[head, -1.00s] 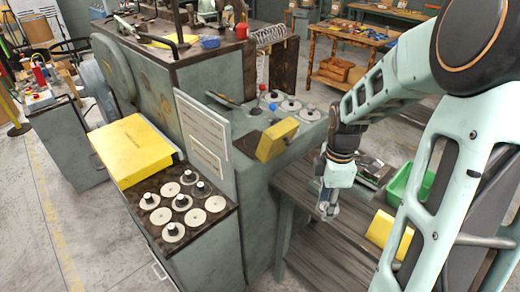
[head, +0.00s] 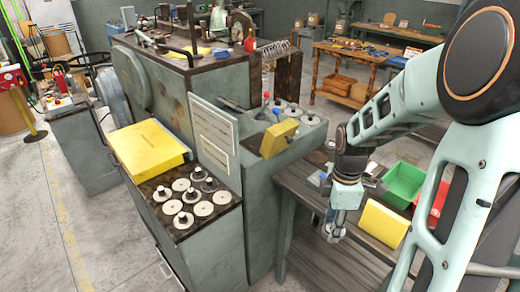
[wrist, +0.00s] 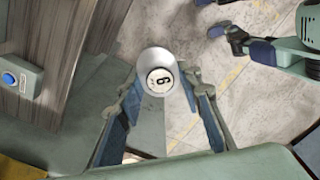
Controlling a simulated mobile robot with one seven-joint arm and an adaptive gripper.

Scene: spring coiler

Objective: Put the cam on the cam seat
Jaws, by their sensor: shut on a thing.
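My gripper (head: 334,228) hangs low at the front edge of the wooden bench. Several pale round discs, some with black-and-white knobs (head: 186,217), lie on the dark cabinet top to the left. More pale discs (head: 293,110) lie on the machine's ledge behind the yellow block. I cannot tell which spot is the cam seat.
A yellow block (head: 279,137) and small red and blue knobs stand on the machine ledge. The bench holds a green bin (head: 403,183) and a yellow piece (head: 383,223). An upright panel (head: 214,135) stands between cabinet and machine.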

